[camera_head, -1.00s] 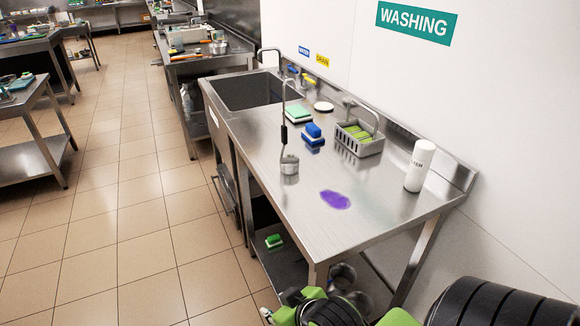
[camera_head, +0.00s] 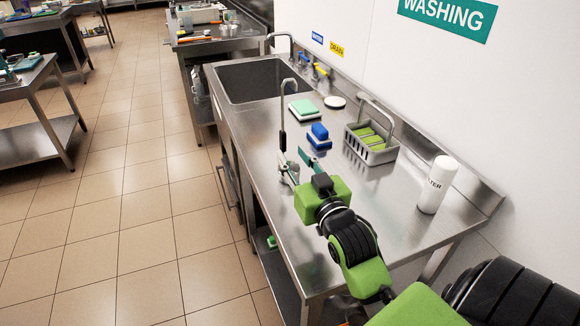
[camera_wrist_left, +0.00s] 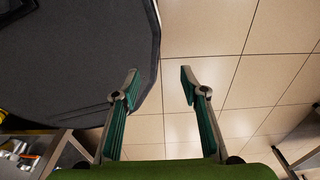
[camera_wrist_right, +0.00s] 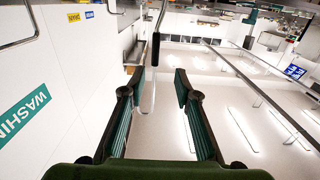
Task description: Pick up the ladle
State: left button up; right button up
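The ladle (camera_head: 283,118) stands upright on the steel washing table, with a thin hooked metal handle and a black grip section. Its cup is mostly hidden behind my right gripper in the head view. My right gripper (camera_head: 293,160) is open beside the lower part of the ladle. In the right wrist view, the ladle's black grip (camera_wrist_right: 156,48) and rod show in the gap between the open fingers (camera_wrist_right: 156,85); I cannot tell whether they touch it. My left gripper (camera_wrist_left: 158,85) is open and empty above the tiled floor, outside the head view.
The steel table (camera_head: 235,125) has a sink (camera_head: 250,82) at its far end.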

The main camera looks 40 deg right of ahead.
aim_at(284, 143)
jog(key=x, duration=0.3)
jog(key=shift+w+d+f, duration=0.2)
jog(key=shift+w+d, duration=0.05)
jog(key=shift+d, duration=0.05)
jog(key=shift+w+d, duration=0.15)
jog(key=shift+w, duration=0.4)
jog(key=x, duration=0.2)
jog(key=f+p+x, duration=0.1)
jog(key=x, duration=0.1)
jog(key=shift+w+d+p, duration=0.1)
jog(key=shift+d+p, duration=0.1)
jog(key=shift+p, duration=0.1)
jog(key=shift+w, duration=0.2)
pick_arm(q)
jog(key=shift+w+d+r, duration=0.15)
jog(key=shift+d+r, duration=0.1)
jog(key=shift+r, duration=0.3)
jog(key=shift+w+d+r, duration=0.1)
jog(key=shift+d+r, duration=0.1)
jog(key=shift+r, duration=0.3)
pick_arm(e)
grip_shut()
